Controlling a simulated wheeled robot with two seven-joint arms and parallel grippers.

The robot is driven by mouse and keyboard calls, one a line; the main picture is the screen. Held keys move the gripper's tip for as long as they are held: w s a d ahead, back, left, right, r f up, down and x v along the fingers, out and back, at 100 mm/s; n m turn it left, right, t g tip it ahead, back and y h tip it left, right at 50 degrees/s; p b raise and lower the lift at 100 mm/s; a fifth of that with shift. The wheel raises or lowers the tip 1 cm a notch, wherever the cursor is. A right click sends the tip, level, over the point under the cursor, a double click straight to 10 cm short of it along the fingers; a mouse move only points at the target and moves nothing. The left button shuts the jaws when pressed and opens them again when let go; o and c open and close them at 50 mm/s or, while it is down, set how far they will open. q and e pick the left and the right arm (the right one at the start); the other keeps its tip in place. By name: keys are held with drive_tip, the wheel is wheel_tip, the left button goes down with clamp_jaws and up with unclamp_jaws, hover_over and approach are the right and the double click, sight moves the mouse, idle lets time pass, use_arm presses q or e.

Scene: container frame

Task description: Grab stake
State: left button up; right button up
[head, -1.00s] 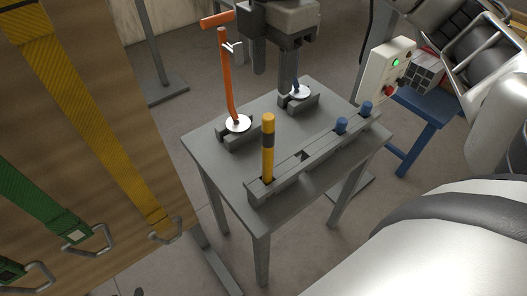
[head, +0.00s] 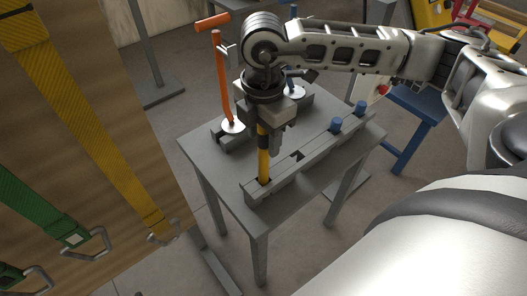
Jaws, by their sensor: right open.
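The stake (head: 263,167) is a yellow post standing upright in a slot at the left end of the grey rack (head: 312,150) on the grey table. A dark band shows near its top, partly covered by my gripper. My right gripper (head: 265,127) points down over the upper part of the stake, with its jaws open. One finger shows just right of the stake; the other is mostly hidden, so I cannot tell whether they touch it. My left gripper is not in view.
An orange T-handled tool (head: 220,85) stands in a holder just left of my right gripper. Blue-topped pegs (head: 335,125) sit farther right in the rack. A wooden panel with yellow (head: 85,125) and green straps (head: 40,205) is on the left.

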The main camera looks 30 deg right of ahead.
drive_tip(key=shift+f, duration=0.3)
clamp_jaws()
drive_tip(key=shift+r, duration=0.15)
